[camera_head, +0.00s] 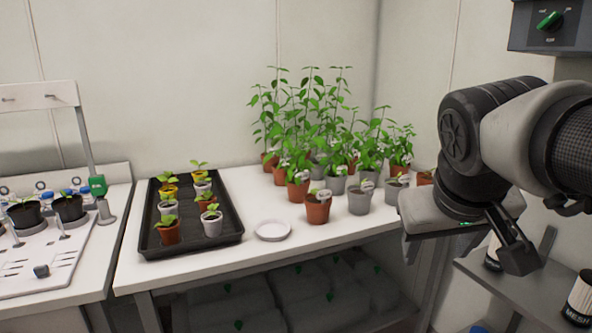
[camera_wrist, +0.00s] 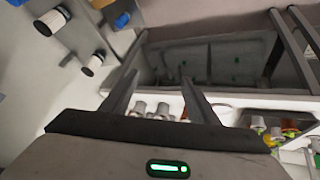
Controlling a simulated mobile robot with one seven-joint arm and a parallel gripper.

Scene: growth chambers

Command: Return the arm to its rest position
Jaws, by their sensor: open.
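My gripper (camera_head: 530,252) hangs at the right of the head view, beyond the right end of the white bench (camera_head: 300,253) and near a grey lower shelf (camera_head: 530,285). In the wrist view my gripper (camera_wrist: 160,78) shows two dark fingers spread apart with nothing between them. It is open and empty. My arm fills the right side of the head view, with its links bent, and hides part of the wall and shelf behind it.
Many potted plants crowd the bench's right half. A black tray (camera_head: 231,231) with small pots and a white saucer (camera_head: 273,230) are further left. A control box (camera_head: 550,27) hangs at upper right. A labelled can (camera_head: 580,300) stands on the shelf. Bagged stock (camera_head: 325,285) lies below.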

